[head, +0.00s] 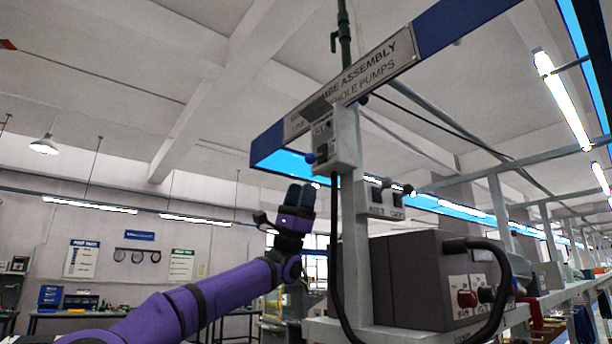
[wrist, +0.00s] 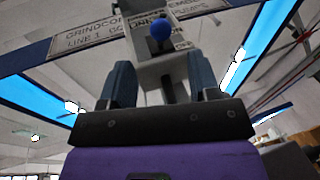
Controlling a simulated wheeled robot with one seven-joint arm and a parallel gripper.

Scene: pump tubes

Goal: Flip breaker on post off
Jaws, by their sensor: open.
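The breaker (head: 343,141) is a pale grey box high on the grey post, with a blue ball-ended lever (head: 310,158) sticking out toward the left. In the wrist view the blue ball (wrist: 161,29) stands in front of the box (wrist: 172,80), above and between my fingers. Part of an "OFF" label shows at its lower right; I cannot tell the lever's setting for sure. My gripper (head: 301,194) is open and empty, just below and left of the box. Its two dark blue fingers, also in the wrist view (wrist: 162,82), point up toward the breaker, apart from the ball.
A second box (head: 384,201) with dark switches sits right of the post. A grey-brown unit (head: 410,278) with a red knob stands on the bench below. A black cable (head: 334,250) hangs down beside the post. A sign beam (head: 350,82) crosses above. Left of the post is free air.

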